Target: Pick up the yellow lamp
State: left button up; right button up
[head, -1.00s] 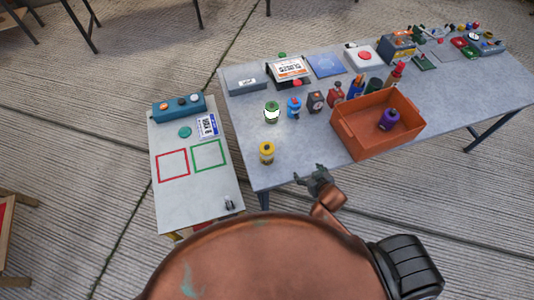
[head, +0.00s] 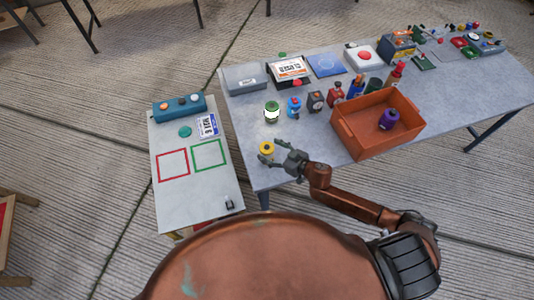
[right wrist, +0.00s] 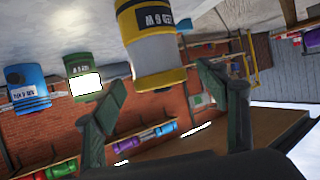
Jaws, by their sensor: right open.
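The yellow lamp (head: 266,149) stands near the front left edge of the long grey table (head: 245,115). In the right wrist view the lamp (right wrist: 155,60) shows large, with a grey label band, beyond and between the fingers. My right gripper (head: 278,153) is just right of the lamp in the head view, with its fingers pointing at it. In the right wrist view the gripper (right wrist: 160,95) is open, with its fingers spread apart. Whether a finger touches the lamp I cannot tell. My left gripper is not in view.
A green lamp (head: 271,113) and a blue one (head: 294,108) stand behind the yellow lamp. An orange crate (head: 350,140) holding a purple lamp (head: 388,119) is to the right. A lower side table (head: 190,205) with red and green squares stands left.

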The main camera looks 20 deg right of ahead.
jog(key=x, duration=0.2)
jog(key=shift+w+a+f, duration=0.15)
jog(key=shift+w+f, duration=0.05)
jog(key=shift+c, duration=0.5)
jog(key=c, duration=1.5)
